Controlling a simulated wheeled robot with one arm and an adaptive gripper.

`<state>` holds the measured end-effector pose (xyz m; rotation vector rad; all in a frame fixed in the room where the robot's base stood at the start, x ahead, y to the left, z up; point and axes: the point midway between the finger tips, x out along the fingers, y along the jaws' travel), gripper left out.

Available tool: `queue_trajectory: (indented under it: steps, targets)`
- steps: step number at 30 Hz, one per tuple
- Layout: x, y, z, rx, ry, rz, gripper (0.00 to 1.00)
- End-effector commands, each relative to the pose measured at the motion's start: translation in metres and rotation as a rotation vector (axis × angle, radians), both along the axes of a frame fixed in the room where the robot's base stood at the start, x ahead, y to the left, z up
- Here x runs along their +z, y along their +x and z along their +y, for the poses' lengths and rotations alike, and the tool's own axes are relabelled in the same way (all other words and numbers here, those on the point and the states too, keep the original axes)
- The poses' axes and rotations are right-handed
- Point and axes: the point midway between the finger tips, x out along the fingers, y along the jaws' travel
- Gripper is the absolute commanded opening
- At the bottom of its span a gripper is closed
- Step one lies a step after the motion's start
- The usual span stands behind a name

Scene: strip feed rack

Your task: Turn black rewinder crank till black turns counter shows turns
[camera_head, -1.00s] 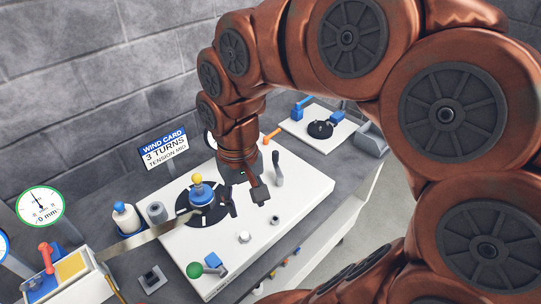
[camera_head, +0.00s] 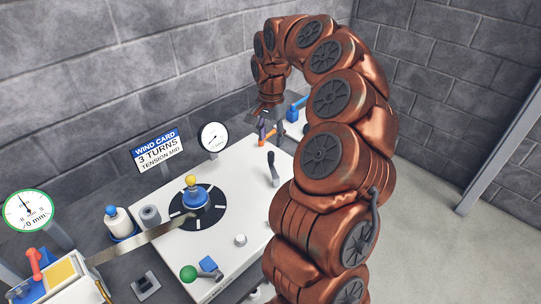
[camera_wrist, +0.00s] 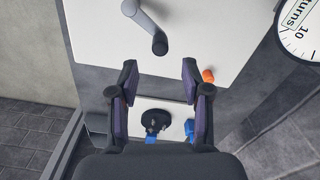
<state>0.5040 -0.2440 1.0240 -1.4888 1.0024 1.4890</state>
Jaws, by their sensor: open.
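The rewinder crank, a dark grey lever (camera_head: 273,170), stands up from the white plate right of the reel; in the wrist view the crank (camera_wrist: 143,22) shows at the top with a dark rounded end. The turns counter, a black-rimmed white dial (camera_head: 214,137), stands at the plate's back edge; part of the counter (camera_wrist: 301,28) shows at the wrist view's upper right, with "turns" and "10" legible. Its needle reading is too small to tell. My gripper (camera_wrist: 160,68) is open and empty, its fingers spread beyond the crank's end, not touching it.
A wind card (camera_head: 158,150) reads 3 TURNS, TENSION MID. The reel (camera_head: 183,223) with a yellow-topped blue hub carries the strip. A green knob (camera_head: 189,272) sits at the front edge. An orange piece (camera_wrist: 208,76) lies right of my fingers. A second station (camera_wrist: 176,113) stands beyond.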

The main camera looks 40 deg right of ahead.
Motion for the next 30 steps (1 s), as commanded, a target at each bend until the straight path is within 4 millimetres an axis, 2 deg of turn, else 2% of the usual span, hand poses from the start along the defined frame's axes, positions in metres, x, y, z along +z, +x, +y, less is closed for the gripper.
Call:
queue_trajectory:
  steps: [5,12,18,28,30]
  targets:
    - [-0.017,-0.001,0.0,-0.001,0.002,0.002,0.48]
    - [-0.051,-0.001,0.001,0.001,0.004,0.001,0.48]
    - [-0.069,-0.001,0.0,0.001,0.002,0.001,0.48]
    - [-0.075,0.0,0.0,0.001,0.002,-0.001,0.48]
    - [-0.075,0.0,0.001,0.001,0.002,-0.001,0.43]
